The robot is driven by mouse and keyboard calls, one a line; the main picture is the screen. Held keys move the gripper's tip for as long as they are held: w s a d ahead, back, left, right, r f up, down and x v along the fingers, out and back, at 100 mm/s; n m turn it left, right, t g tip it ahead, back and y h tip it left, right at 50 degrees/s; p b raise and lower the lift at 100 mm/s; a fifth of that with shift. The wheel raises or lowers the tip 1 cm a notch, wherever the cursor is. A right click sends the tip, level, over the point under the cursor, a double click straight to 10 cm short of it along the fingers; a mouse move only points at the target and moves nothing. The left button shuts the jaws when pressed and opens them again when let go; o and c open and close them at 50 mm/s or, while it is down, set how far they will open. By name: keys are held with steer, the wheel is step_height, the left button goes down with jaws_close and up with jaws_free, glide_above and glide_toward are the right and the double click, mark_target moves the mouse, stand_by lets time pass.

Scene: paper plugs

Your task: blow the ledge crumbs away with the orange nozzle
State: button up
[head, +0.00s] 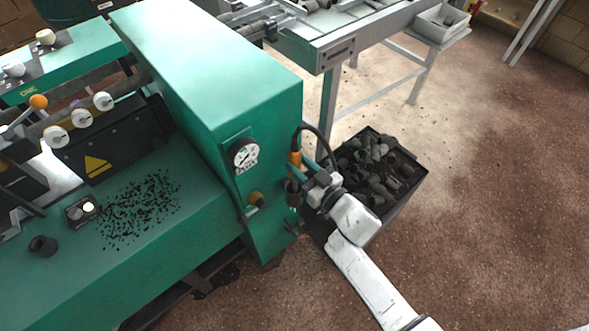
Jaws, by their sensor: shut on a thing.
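The orange nozzle (295,159) is upright against the right face of the green machine, with a black hose looping from its top to the right. My gripper (298,187) comes in from the right and is shut on the nozzle at its dark lower part. The finger contact is small and partly hidden. The dark crumbs (140,207) lie scattered over the middle of the green ledge (190,255), left of the nozzle and my gripper.
The tall green housing (215,65) with a gauge (244,153) and a brass-coloured knob (257,200) stands between my gripper and the crumbs. A dark plug (43,245) and a small box with a light button (82,211) sit on the ledge.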

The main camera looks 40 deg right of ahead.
mark_target(298, 155)
steer(key=shift+r+p, duration=1.95)
steer(key=shift+r, duration=0.3)
steer(key=shift+f, duration=0.1)
